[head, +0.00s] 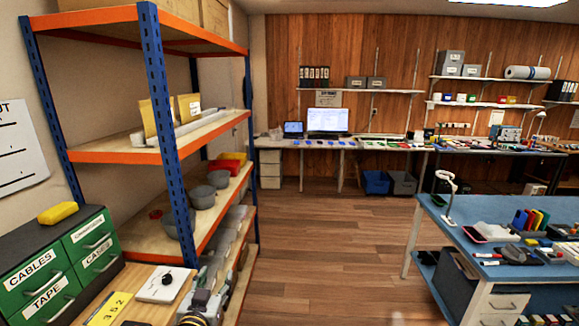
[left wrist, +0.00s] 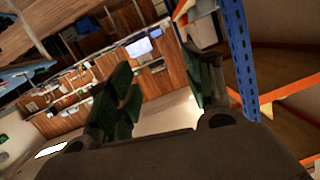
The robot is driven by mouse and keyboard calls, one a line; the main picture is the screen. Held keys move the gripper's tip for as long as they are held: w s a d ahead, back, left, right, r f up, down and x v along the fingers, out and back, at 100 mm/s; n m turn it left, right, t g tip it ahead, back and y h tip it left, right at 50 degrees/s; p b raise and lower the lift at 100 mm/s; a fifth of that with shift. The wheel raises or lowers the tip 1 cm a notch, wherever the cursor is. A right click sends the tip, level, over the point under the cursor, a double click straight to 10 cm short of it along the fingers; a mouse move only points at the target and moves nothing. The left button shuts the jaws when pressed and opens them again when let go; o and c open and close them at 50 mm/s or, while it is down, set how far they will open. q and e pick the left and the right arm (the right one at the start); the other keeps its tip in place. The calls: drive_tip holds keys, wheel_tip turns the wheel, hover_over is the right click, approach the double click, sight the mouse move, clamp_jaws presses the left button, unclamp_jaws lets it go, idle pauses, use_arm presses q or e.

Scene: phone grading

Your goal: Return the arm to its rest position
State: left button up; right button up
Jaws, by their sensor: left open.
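My left gripper (head: 208,292) shows at the bottom edge of the head view, left of centre, close to the right edge of a light wooden surface. Most of the left arm is below the frame. In the left wrist view the two dark green fingers of the left gripper (left wrist: 158,88) are spread apart, with nothing between them. The room behind them appears strongly tilted. My right gripper is in neither view.
A blue and orange shelf rack (head: 160,110) stands close on the left, with green drawers (head: 85,255) before it. A blue-topped workbench (head: 480,255) stands on the right. Open wooden floor (head: 330,240) lies between. A long desk (head: 290,143) lines the back wall.

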use_arm(q)
drive_tip(key=s+a+f+g, duration=0.3)
drive_tip(key=s+f+g, duration=0.9)
drive_tip(key=s+f, duration=0.9)
drive_tip(key=s+f+g, duration=0.1)
drive_tip(key=s+f, duration=0.2)
drive_tip(key=f, duration=1.3)
drive_tip(key=s+f+g, duration=0.1)
drive_tip(key=s+f, duration=0.1)
drive_tip(key=f, duration=1.3)
drive_tip(key=s+a+f, duration=0.2)
drive_tip(key=s+f, duration=0.7)
drive_tip(key=s, duration=0.2)
drive_tip(key=s+a+f+m, duration=0.1)
drive_tip(key=s+f, duration=0.9)
drive_tip(key=s, duration=0.1)
drive_tip(key=shift+a+f+g, duration=0.2)
drive_tip(key=shift+a+g, duration=0.15)
drive_tip(key=shift+g, duration=0.05)
